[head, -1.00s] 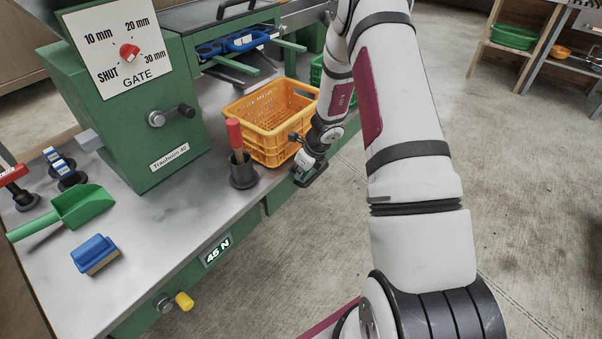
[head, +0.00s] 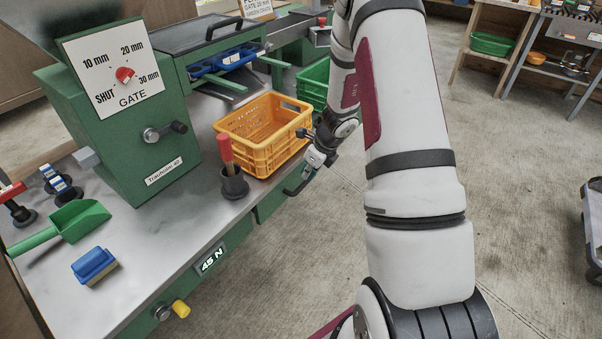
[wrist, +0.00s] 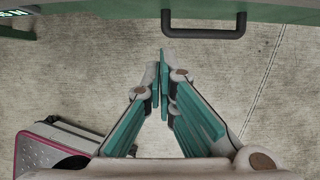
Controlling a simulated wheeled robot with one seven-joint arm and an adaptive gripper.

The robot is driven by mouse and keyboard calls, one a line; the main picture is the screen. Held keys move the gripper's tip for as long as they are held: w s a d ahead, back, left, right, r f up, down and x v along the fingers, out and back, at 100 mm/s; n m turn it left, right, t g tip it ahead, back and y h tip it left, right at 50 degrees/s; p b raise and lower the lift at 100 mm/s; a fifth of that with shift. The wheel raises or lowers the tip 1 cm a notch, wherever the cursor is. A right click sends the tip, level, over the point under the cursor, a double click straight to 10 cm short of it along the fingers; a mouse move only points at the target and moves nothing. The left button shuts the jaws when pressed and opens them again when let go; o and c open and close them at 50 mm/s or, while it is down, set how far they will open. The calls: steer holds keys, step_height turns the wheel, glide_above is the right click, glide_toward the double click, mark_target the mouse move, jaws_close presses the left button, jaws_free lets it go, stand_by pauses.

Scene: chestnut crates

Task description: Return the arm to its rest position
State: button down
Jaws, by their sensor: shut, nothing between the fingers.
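My gripper (wrist: 163,72) is shut and empty; its teal-padded fingers meet in the wrist view, over bare concrete floor. In the head view my gripper (head: 314,160) is small and partly hidden by my own wrist. It hangs just off the bench front, to the right of the orange crate. A dark bar handle (wrist: 204,33) on the green bench front lies just past the fingertips in the wrist view. I see a gap in the picture between fingers and handle.
The orange crate (head: 222,132) stands on the bench (head: 165,243), with a green crate (head: 312,78) behind it. A red-handled tool in a dark holder (head: 235,184) stands near the bench edge. A dark cart (head: 592,225) is at the far right. The floor between is clear.

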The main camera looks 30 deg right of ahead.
steer(key=shift+r, duration=0.2)
steer(key=a+r+n+y, duration=0.2)
steer(key=a+r+n, duration=0.7)
steer(key=r, duration=0.5)
steer(key=s+a+r+n+g, duration=0.1)
steer(key=s+a+r+n, duration=0.7)
steer(key=s+a+r, duration=0.25)
steer(key=s+a+r+n+g, duration=0.1)
steer(key=s+a+r+n, duration=0.1)
steer(key=s+r+n, duration=0.3)
steer(key=s+a+n+g, duration=0.1)
steer(key=s+a+n, duration=0.15)
steer(key=s, duration=0.55)
steer(key=s+d+n+h, duration=0.4)
steer(key=s+n, duration=0.4)
steer(key=s, duration=0.6)
step_height(320, 180, up, 24)
steer(key=t+p, duration=0.3)
steer(key=p, duration=1.8)
steer(key=shift+w+f, duration=0.15)
steer(key=shift+w, duration=0.1)
steer(key=shift+m, duration=0.25)
